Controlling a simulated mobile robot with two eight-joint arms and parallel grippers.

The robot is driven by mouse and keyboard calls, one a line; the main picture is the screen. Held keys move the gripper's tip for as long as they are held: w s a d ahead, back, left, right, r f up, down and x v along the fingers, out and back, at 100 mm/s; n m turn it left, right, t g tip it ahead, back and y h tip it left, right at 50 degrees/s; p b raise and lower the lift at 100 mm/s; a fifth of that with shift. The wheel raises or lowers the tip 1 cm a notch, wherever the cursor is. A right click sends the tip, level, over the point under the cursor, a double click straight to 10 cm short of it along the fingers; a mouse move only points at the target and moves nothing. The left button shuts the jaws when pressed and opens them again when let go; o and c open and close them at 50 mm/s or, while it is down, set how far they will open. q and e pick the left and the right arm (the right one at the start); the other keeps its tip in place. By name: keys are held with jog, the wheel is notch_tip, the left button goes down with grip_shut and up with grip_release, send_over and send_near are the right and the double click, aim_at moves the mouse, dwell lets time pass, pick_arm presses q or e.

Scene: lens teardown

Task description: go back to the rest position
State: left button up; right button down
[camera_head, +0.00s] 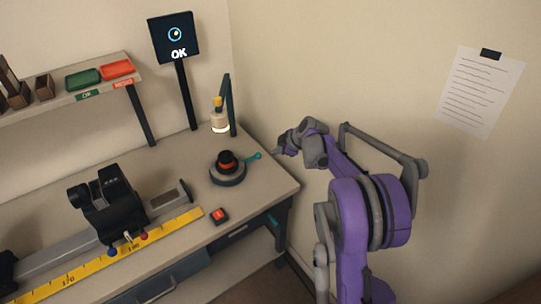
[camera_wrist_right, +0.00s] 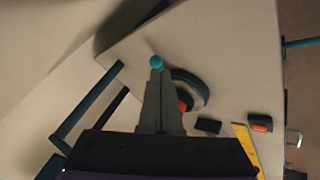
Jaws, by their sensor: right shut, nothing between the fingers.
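My right gripper (camera_head: 277,151) is at the right end of the workbench, its arm reaching in from the right. Its fingers are closed together with nothing held. In the right wrist view the shut fingers (camera_wrist_right: 157,76) point at a teal knob (camera_wrist_right: 156,62), which shows just past the tips. In the head view the teal handle (camera_head: 252,156) sticks out beside a round black stand (camera_head: 228,176), just left of the gripper. I cannot tell whether the tips touch it. My left gripper is in neither view.
The workbench (camera_head: 275,184) carries a black device (camera_head: 110,205) on a rail, a yellow ruler (camera_head: 120,255) and a small red-topped box (camera_head: 219,215). A lamp (camera_head: 220,120) and a screen reading OK (camera_head: 174,38) stand behind. A shelf (camera_head: 60,98) holds green and red trays.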

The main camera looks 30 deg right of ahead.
jog(key=shift+v, duration=0.95)
jog(key=s+a+r+m+g+p, duration=0.1)
jog(key=s+a+r+m, duration=0.1)
jog(key=s+a, duration=0.55)
jog(key=s+a+r+m+g, duration=0.1)
jog(key=s+a+r+m, duration=0.3)
jog(key=a, duration=0.7)
jog(key=s+a+f+m, duration=0.2)
jog(key=s+a, duration=0.2)
jog(key=s, duration=0.5)
jog(key=s+a+f+m+h+p, duration=0.1)
jog(key=s+a+f+m, duration=0.1)
jog(key=s, duration=0.8)
jog(key=shift+s+a+f+m+g, duration=0.3)
jog(key=shift+a+f, duration=0.15)
jog(key=shift+a, duration=0.65)
jog(key=shift+w, duration=0.1)
